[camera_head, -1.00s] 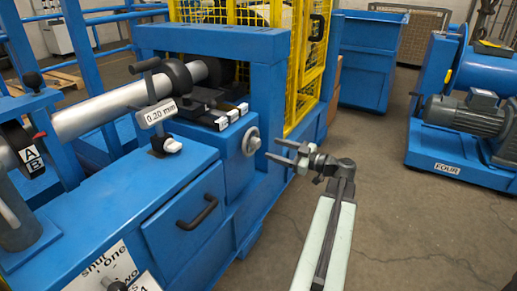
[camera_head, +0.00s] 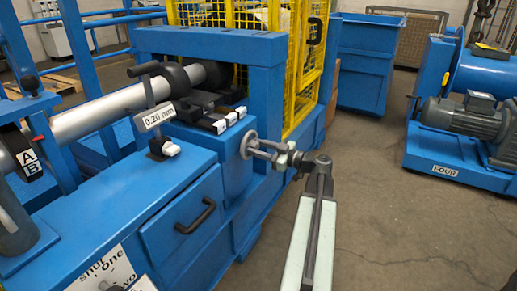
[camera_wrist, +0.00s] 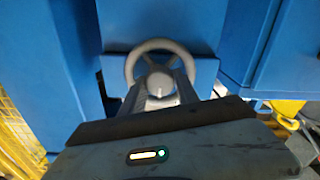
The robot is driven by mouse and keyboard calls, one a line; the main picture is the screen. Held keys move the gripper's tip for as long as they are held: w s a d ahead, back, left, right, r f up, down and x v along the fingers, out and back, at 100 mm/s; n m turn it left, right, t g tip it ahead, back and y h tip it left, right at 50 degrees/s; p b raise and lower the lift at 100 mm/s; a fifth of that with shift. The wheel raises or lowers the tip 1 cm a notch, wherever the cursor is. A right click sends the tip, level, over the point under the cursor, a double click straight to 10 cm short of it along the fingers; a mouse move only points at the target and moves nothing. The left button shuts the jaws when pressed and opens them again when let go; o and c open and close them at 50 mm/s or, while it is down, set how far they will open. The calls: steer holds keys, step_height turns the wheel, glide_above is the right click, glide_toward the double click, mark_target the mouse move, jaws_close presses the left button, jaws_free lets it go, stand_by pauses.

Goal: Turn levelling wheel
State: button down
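The levelling wheel, a small grey handwheel (camera_head: 246,145), sits on the end face of a blue block on the machine. It also shows in the wrist view (camera_wrist: 131,69), with a pale hub in its middle. My gripper (camera_head: 262,150) is at the wheel, its fingers pointing at the wheel's face. In the wrist view the two fingers (camera_wrist: 160,76) stand apart, one on each side of the hub. I cannot tell whether they touch the hub or the rim. A tag reading 0.20 mm (camera_head: 159,115) stands on the machine left of the wheel.
A silver shaft (camera_head: 95,115) runs along the blue machine. A drawer with a black handle (camera_head: 197,216) is below the wheel, to the left. Yellow mesh guarding (camera_head: 300,75) stands behind. A motor unit marked FOUR (camera_head: 470,125) is at right; the floor between is clear.

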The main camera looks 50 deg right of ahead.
steer(key=shift+m, duration=0.5)
steer(key=m, duration=0.2)
steer(key=shift+m, duration=0.4)
steer(key=m, duration=0.4)
steer(key=shift+m, duration=0.3)
steer(key=m, duration=0.4)
steer(key=shift+m, duration=0.3)
steer(key=m, duration=0.3)
steer(key=shift+m, duration=0.3)
steer(key=m, duration=0.4)
steer(key=shift+m, duration=0.3)
steer(key=m, duration=0.8)
steer(key=shift+f+m, duration=0.1)
steer(key=shift+m, duration=0.3)
steer(key=shift+a+m, duration=0.1)
steer(key=shift+m, duration=1.7)
